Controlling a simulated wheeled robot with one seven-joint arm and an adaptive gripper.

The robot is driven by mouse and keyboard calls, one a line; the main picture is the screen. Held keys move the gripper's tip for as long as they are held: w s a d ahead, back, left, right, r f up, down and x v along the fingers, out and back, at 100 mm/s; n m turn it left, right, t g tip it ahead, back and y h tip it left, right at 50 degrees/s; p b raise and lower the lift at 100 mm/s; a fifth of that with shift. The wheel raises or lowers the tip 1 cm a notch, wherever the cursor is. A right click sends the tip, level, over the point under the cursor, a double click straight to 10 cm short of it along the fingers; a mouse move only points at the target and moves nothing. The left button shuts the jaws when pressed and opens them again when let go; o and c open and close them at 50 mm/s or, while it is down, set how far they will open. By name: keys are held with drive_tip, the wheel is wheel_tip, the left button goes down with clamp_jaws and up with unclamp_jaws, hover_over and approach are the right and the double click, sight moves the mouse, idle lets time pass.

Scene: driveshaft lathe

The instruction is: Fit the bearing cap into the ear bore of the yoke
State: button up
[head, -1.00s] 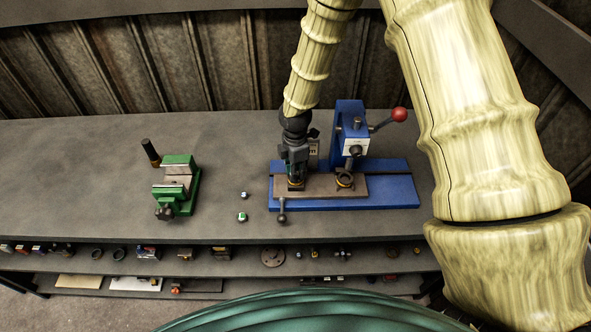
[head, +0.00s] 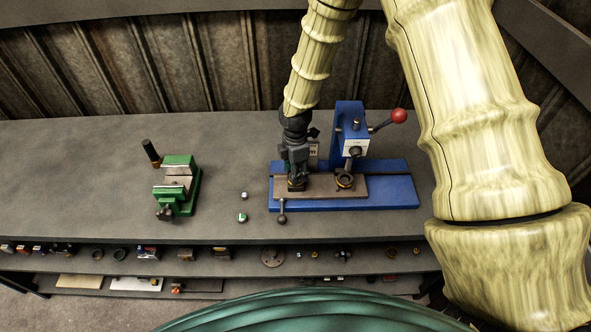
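My gripper (head: 297,184) points straight down at the left end of the brown plate on the blue press. Its fingertips are small and dark, and I cannot tell whether they are open or hold something. A dark ring-shaped part with a gold edge (head: 345,181) sits on the plate under the press ram; I cannot tell whether it belongs to the yoke. No part is clearly recognisable as the yoke or the bearing cap. A small green piece with a white top (head: 242,217) and a smaller pale piece (head: 244,195) lie on the bench left of the press.
The blue press (head: 395,192) has a red-knobbed lever (head: 398,116) at upper right and a small handle (head: 282,212) in front. A green vise (head: 180,188) and a dark gold-banded cylinder (head: 151,152) stand left. Bench (head: 90,180) is clear around them; shelves below hold parts.

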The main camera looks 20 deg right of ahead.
wheel_tip(320, 180, up, 12)
idle(0.6)
drive_tip(key=shift+a, duration=0.1)
idle(0.4)
